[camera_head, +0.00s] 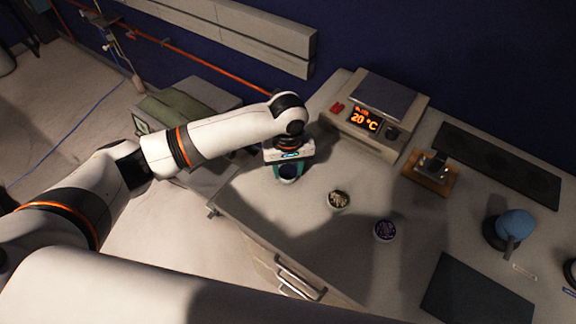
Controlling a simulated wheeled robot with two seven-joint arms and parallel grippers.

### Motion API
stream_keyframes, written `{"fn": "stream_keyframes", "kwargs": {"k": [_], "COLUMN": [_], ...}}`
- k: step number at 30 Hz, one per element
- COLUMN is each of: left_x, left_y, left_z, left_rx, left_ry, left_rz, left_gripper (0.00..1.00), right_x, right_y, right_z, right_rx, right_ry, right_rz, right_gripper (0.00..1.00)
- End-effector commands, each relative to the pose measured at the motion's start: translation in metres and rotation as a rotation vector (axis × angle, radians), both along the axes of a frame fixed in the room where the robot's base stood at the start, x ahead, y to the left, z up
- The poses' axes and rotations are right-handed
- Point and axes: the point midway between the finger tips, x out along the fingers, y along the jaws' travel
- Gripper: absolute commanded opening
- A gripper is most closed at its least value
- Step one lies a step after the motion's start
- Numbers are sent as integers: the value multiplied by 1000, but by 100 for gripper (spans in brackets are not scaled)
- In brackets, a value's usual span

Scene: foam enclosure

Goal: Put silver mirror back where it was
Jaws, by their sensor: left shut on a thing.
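My left gripper (289,168) points down over the left end of the grey worktop (305,215). It is shut on a small round thing (289,174) with a dark blue face, between teal fingers. I take this to be the silver mirror, but it is small and dark, and I cannot tell for sure. I also cannot tell whether it touches the worktop. My right gripper is not in view.
Two small round containers, one with pale pieces (338,200) and one purple (385,230), stand right of the gripper. A heater reading 20 °C (370,135) stands behind. A wooden block (443,184), blue-topped device (512,227) and dark mat (475,298) lie further right.

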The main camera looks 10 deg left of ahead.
Motion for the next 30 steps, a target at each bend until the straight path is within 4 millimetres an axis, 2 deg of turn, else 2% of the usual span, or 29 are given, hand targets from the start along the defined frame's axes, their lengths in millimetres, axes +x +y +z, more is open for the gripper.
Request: {"fn": "stream_keyframes", "kwargs": {"k": [11, 12, 15, 16, 25, 30], "left_x": [0, 0, 0, 0, 1, 1], "left_y": [0, 0, 0, 0, 0, -1], "left_z": [-5, -6, -5, -5, -4, 15], "left_rx": [-1, -1, -1, -1, -1, -3], "left_ry": [0, -1, -1, -1, -3, -4], "left_rz": [0, 0, -1, 0, 0, 0], "left_gripper": [21, 48, 65, 67, 67, 67], "right_x": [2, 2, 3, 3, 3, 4], "right_y": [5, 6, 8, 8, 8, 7], "right_z": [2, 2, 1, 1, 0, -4], "right_rx": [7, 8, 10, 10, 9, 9], "right_ry": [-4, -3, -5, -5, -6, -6], "right_rz": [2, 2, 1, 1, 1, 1], "right_gripper": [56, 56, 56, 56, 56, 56]}}
